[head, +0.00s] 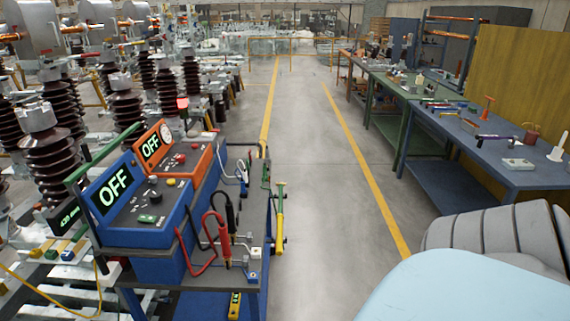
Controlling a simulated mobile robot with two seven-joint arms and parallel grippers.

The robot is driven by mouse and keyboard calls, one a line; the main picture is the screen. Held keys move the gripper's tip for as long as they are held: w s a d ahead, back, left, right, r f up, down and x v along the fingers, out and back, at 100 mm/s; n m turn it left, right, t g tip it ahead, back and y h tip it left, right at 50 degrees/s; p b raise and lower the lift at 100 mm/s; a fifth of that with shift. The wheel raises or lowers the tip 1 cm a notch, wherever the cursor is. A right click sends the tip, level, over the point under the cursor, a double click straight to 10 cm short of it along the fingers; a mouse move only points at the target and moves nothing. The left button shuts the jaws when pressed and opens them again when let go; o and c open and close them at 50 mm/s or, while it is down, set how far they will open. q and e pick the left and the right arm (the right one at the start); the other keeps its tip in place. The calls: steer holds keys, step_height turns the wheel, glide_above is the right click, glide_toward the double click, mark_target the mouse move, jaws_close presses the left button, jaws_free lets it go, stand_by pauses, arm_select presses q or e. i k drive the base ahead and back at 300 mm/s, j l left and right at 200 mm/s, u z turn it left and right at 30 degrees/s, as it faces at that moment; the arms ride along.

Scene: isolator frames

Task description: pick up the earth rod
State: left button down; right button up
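A yellow rod with a green crosspiece at its top (280,217), which looks like the earth rod, stands upright at the right side of the test cart (210,255). Neither of my grippers is in the head view, so no gripper shows near the rod.
The cart carries a blue unit (145,212) and an orange unit (180,160), both reading OFF, with red and black leads. Insulators (50,150) crowd the left. A blue workbench (500,175) with tools stands right. The floor aisle (315,190) between is clear.

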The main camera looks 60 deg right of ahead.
mark_target(280, 216)
steer(key=z, duration=1.7)
steer(key=u, duration=0.45)
steer(key=i+l+u, duration=0.15)
steer(key=u, duration=0.2)
steer(key=i+l+u, duration=0.1)
steer(key=l+u, duration=0.25)
steer(key=i+l+u, duration=0.1)
steer(key=u, duration=0.25)
steer(key=i+l+u, duration=0.1)
steer(key=l+u, duration=0.25)
steer(key=l, duration=0.75)
steer(key=l+u, duration=0.35)
steer(key=l, duration=1.85)
steer(key=k+l+u, duration=0.1)
steer(key=l, duration=1)
